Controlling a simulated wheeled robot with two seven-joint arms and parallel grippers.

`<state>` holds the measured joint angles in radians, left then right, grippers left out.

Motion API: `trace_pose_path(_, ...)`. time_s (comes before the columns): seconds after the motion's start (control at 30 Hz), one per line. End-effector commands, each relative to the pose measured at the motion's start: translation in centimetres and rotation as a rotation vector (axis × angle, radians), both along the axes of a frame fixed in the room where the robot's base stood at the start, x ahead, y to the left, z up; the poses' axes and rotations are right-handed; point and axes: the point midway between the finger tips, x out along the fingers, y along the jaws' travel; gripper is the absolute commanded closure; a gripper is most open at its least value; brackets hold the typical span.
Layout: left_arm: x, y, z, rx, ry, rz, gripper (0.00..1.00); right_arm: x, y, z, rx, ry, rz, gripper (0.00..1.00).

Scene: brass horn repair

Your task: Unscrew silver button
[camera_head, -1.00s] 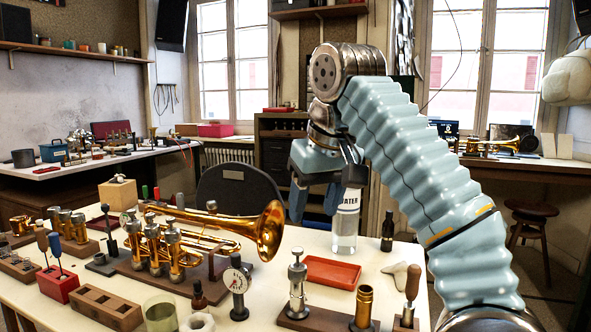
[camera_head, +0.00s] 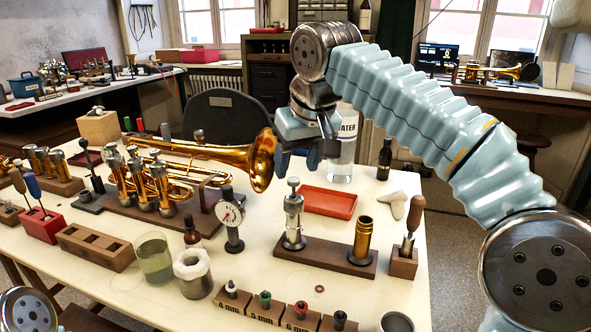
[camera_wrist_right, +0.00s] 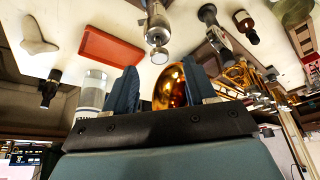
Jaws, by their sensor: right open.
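A silver piston valve (camera_head: 293,215) with a round silver button (camera_head: 293,182) on top stands upright on a wooden block in the head view. It also shows in the right wrist view (camera_wrist_right: 157,30), beyond the fingers. A brass trumpet (camera_head: 215,150) lies on a stand to its left, with silver valve caps (camera_head: 135,160). I cannot tell which button the task means. My right gripper (camera_head: 301,162) points down behind the piston, close to the trumpet bell. In the wrist view its two blue fingers (camera_wrist_right: 160,90) are apart and nothing shows held. My left gripper is out of view.
A water bottle (camera_head: 341,150) stands just behind my right gripper. A red tray (camera_head: 328,203) lies in front of it. A brass cylinder (camera_head: 363,238) shares the piston's wooden block. Several labelled wooden blocks (camera_head: 268,308) line the front edge.

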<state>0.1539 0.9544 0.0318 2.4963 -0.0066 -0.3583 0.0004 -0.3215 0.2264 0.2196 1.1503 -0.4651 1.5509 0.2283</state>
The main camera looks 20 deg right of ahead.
Motion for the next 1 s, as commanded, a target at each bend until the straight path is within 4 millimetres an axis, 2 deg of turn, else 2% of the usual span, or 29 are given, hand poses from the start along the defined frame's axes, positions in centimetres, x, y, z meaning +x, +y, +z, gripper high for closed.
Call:
trace_pose_path(0.2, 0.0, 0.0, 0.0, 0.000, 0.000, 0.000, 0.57, 0.9, 0.2, -2.1, 0.000, 0.002, 0.000, 0.44)
trace_pose_path(0.53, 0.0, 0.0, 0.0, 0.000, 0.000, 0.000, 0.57, 1.0, 0.2, -2.5, 0.000, 0.000, 0.000, 0.44)
trace_pose_path(0.9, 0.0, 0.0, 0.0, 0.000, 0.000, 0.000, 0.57, 1.0, 0.2, -2.5, 0.000, 0.000, 0.000, 1.00)
trace_pose_path(0.93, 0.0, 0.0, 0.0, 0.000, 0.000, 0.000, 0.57, 1.0, 0.2, -2.5, 0.000, 0.000, 0.000, 1.00)
trace_pose_path(0.97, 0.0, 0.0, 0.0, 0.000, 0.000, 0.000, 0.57, 1.0, 0.2, -2.5, 0.000, 0.000, 0.000, 0.80)
trace_pose_path(1.0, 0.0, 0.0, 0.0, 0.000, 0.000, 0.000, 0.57, 1.0, 0.2, -2.5, 0.000, 0.000, 0.000, 0.86)
